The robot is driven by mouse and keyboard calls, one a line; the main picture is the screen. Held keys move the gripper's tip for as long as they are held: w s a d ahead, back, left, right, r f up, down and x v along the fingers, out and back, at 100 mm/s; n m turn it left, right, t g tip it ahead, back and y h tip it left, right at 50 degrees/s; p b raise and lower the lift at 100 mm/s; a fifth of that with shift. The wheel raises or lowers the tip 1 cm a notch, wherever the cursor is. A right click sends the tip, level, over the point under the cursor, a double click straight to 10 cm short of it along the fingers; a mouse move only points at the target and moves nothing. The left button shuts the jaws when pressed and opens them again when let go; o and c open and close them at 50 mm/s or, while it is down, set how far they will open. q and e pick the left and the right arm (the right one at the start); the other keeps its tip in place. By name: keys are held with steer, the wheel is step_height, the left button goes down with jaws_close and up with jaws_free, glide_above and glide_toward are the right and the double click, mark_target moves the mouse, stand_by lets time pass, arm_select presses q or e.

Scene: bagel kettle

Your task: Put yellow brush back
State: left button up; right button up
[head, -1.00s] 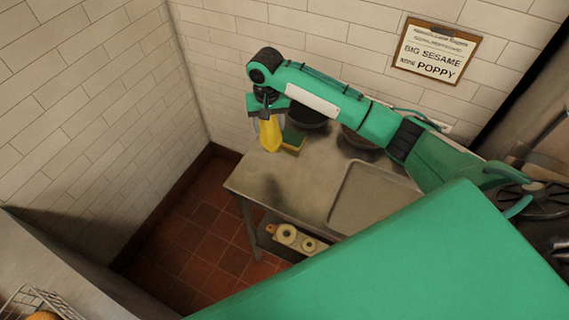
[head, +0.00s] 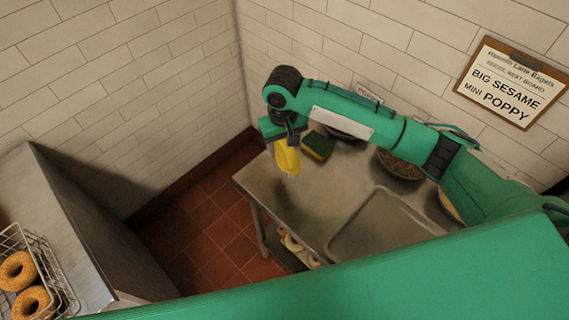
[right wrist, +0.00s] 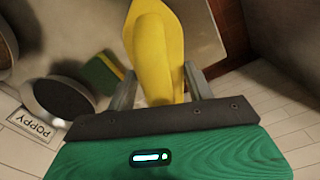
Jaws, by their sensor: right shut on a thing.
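The yellow brush (head: 288,158) hangs from my right gripper (head: 290,139) above the left end of the steel table. In the right wrist view the yellow brush (right wrist: 153,50) sits between the two fingers of my right gripper (right wrist: 160,88), which is shut on it. The brush's far end runs out of the top of that view. My left gripper is in neither view.
The steel table (head: 310,205) holds a green and yellow sponge (head: 318,146), dark bowls (head: 400,166) and a tray (head: 385,232). A wire basket (head: 62,270) with bagels (head: 18,271) stands on a counter at the left. Tiled walls close the corner.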

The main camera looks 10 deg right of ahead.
mark_target(284, 156)
step_height(284, 156, down, 5)
steer(key=shift+f+p, duration=0.15)
steer(key=shift+p, duration=0.3)
steer(key=shift+f, duration=0.65)
step_height(284, 156, down, 4)
steer(key=shift+r+p, duration=0.25)
steer(key=shift+p, duration=0.2)
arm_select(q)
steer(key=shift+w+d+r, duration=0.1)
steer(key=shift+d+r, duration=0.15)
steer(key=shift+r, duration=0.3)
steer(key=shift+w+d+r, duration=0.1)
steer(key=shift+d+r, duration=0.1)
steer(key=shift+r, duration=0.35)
arm_select(e)
steer(key=shift+f, duration=0.2)
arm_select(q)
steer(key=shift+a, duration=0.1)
arm_select(e)
steer(key=shift+f, duration=0.1)
steer(key=o, duration=0.9)
steer(key=shift+o, duration=0.2)
